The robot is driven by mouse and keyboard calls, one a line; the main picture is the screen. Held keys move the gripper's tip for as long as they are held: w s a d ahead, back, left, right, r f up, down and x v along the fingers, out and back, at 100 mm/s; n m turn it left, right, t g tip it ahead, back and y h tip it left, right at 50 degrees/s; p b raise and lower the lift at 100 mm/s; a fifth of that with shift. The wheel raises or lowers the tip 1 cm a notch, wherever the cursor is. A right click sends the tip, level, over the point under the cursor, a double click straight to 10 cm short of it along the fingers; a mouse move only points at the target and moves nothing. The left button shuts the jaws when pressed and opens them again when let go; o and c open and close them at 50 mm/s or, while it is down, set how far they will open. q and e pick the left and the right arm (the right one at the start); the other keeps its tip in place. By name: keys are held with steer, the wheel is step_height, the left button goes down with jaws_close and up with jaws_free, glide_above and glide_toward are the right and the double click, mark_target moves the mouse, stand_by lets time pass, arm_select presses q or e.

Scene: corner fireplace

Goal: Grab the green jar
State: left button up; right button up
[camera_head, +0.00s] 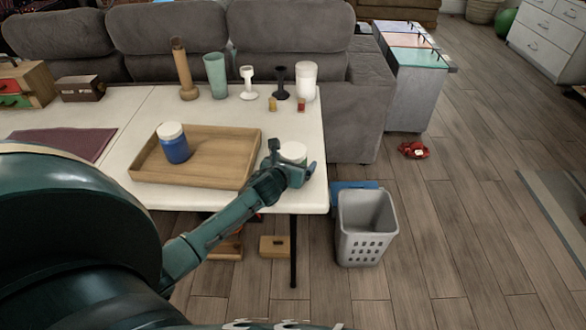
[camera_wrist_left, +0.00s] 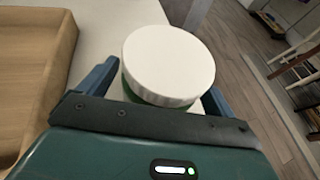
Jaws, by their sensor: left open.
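The green jar (camera_wrist_left: 168,62) has a white ribbed lid, with a strip of green body below it in the left wrist view. In the head view its white lid (camera_head: 293,151) shows near the right front corner of the white table, and the gripper hides most of the body. My left gripper (camera_head: 291,162) is at the jar, with its fingers open on either side of it. The left wrist view also shows the gripper (camera_wrist_left: 158,90) with one finger left and one right of the jar. Whether the fingers touch it is unclear. My right gripper is in neither view.
A wooden tray (camera_head: 222,153) with a blue, white-lidded jar (camera_head: 174,144) is left of the gripper. Cups and candle holders stand along the table's back edge (camera_head: 227,113). A grey basket (camera_head: 366,228) stands on the floor right of the table.

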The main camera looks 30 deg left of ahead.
arm_select(q)
steer(key=c, duration=1.2)
steer(key=shift+r, duration=0.15)
